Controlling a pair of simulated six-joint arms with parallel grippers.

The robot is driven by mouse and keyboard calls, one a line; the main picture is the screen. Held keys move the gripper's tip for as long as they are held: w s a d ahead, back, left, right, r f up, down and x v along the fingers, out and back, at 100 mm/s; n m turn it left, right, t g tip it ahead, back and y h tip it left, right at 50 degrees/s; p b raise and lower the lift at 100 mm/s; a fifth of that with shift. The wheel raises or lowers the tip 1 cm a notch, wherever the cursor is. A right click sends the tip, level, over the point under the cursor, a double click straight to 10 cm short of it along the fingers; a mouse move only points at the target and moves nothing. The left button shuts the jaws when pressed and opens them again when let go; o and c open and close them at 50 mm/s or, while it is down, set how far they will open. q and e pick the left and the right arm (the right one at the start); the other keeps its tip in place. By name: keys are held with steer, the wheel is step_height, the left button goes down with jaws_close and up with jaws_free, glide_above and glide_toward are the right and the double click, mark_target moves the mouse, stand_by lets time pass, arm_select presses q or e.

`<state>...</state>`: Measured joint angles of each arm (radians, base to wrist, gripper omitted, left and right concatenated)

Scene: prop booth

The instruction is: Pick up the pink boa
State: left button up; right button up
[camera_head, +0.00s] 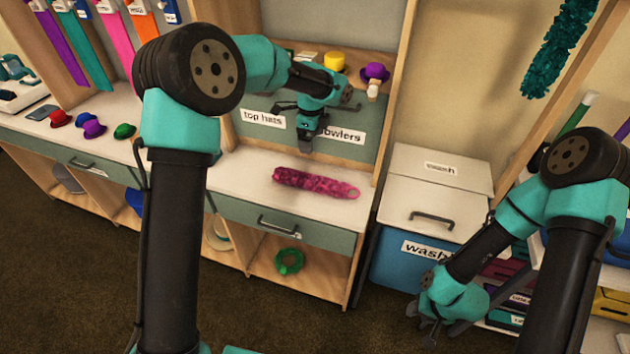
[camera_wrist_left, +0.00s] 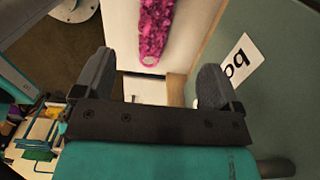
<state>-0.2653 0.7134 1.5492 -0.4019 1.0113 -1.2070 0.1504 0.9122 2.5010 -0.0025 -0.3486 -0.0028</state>
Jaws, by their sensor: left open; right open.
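The pink boa (camera_head: 315,184) lies flat on the white counter, below the "top hats" and "bowlers" labels, with a loop at its right end. In the left wrist view the boa (camera_wrist_left: 155,28) shows at the top, its loop end nearest the jaws. My left gripper (camera_head: 304,142) is above and behind the boa, near the labelled panel, open and empty. In the left wrist view the left gripper (camera_wrist_left: 153,76) has its two fingers wide apart. My right gripper (camera_head: 424,322) is open and empty, low in front of the wash bin, well away from the boa.
Hats (camera_head: 88,125) sit on the counter's left part, and a yellow hat (camera_head: 334,61) and a purple hat (camera_head: 375,72) on the shelf above. A wooden upright (camera_head: 392,110) bounds the counter's right end. A blue wash bin (camera_head: 402,265) stands beyond it. The counter around the boa is clear.

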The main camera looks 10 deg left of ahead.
arm_select(q)
steer(key=shift+a+f, duration=0.1)
glide_toward(310, 179)
steer(key=f, duration=0.5)
steer(key=shift+w+f, duration=0.15)
steer(key=shift+w, duration=0.05)
stand_by(0.4)
steer(key=shift+s+f, duration=0.1)
steer(key=shift+f, duration=2.5)
steer(key=c, duration=1)
